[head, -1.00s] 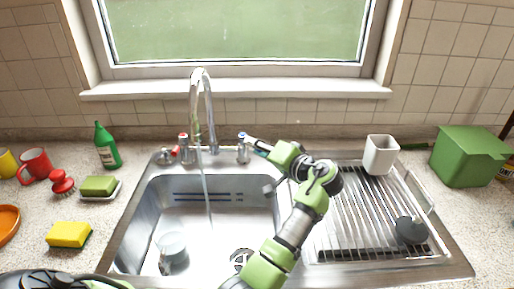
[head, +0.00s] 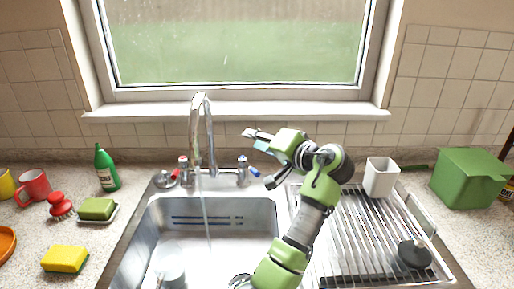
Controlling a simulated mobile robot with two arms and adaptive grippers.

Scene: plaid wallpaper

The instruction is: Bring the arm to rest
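My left gripper (head: 260,158) is in the middle of the head view, raised over the back of the sink. Its arm rises from the bottom edge and bends to the left. Its fingers look spread, one above the other, with nothing held between them. The blue-marked tap handle (head: 242,160) is just left of the lower finger; whether they touch I cannot tell. The chrome faucet (head: 200,105) stands to the left of the gripper, and a thin water stream runs down from it. My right gripper is not in view.
The steel sink (head: 222,240) holds a clear cup (head: 169,262). On the drainboard (head: 365,232) are a white container (head: 381,177) and a dark round item (head: 413,254). A green box (head: 468,178) stands right. Bottle (head: 106,167), sponge (head: 65,259) and mugs (head: 33,187) are left.

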